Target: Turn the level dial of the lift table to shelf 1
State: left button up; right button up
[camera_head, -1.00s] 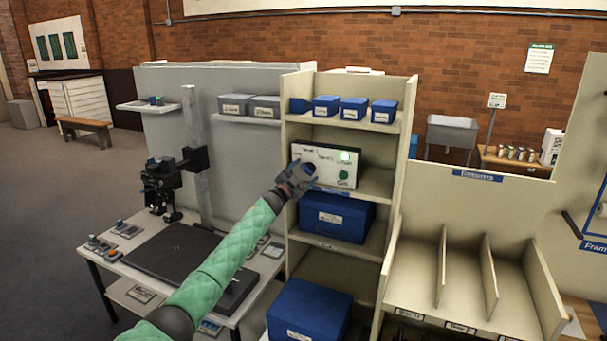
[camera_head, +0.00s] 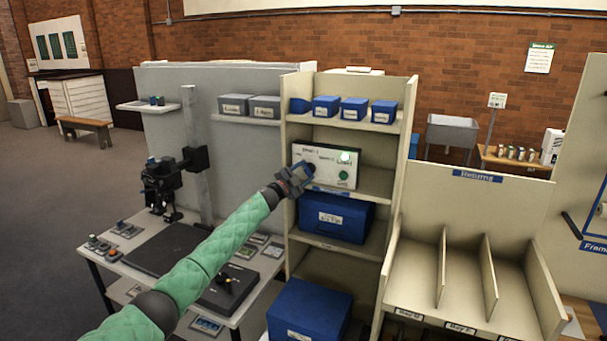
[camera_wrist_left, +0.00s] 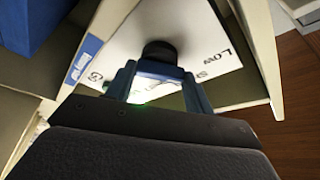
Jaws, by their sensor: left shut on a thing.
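The white control panel (camera_head: 326,158) stands on a shelf of the beige rack, with a lit green lamp (camera_head: 346,156) and a green button (camera_head: 343,175). The black round level dial (camera_wrist_left: 160,50) sits on this panel. My left gripper (camera_head: 302,172) is at the panel's left part and covers most of the dial in the head view. In the left wrist view its two blue fingers (camera_wrist_left: 158,82) are shut on the dial, one on each side. The dial's pointer is hidden, so its setting cannot be read. My right gripper is not in view.
Blue boxes stand above the panel (camera_head: 354,108) and below it (camera_head: 336,216) in the rack. The rack's left upright (camera_head: 291,137) is close to my left gripper. A white table (camera_head: 118,248) with a dark board is at the left.

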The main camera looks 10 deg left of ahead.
pick_arm(q)
jog(key=shift+r+m+g, duration=0.15)
jog(key=shift+m+g, duration=0.15)
jog(key=shift+m, duration=0.3)
jog(key=m+g+p, duration=0.1)
jog(key=m+p, duration=0.2)
jog(key=m, duration=0.1)
jog(key=shift+g, duration=0.4)
jog(key=shift+m+p, duration=0.3)
jog(key=shift+m, duration=0.6)
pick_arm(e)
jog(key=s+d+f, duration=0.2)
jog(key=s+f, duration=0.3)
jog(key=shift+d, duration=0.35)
pick_arm(q)
jog(key=shift+d, duration=0.1)
jog(key=o, duration=1)
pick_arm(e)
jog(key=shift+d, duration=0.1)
